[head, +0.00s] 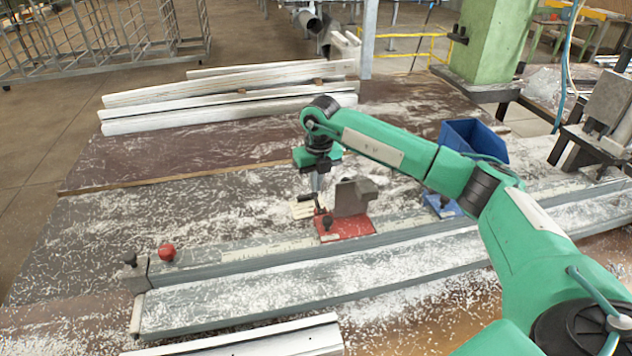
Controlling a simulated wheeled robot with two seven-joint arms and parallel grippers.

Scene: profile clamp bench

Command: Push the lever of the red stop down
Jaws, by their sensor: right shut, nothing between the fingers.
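The red stop (347,228) sits on the long grey rail in the middle of the head view, with a grey upright block (352,198) on its base. A small dark and red part, which looks like its lever (326,219), stands at the stop's left side. My right gripper (316,188) points down just above and left of this part. Its fingers are shut with nothing between them. I cannot tell whether the fingertips touch the lever, or how far the lever is tilted. My left gripper is out of view.
A blue stop (441,205) sits farther right along the rail, near a blue bin (473,139). A red ball knob (167,252) is at the rail's left end. White profiles (230,96) lie at the back. Shavings cover the bench.

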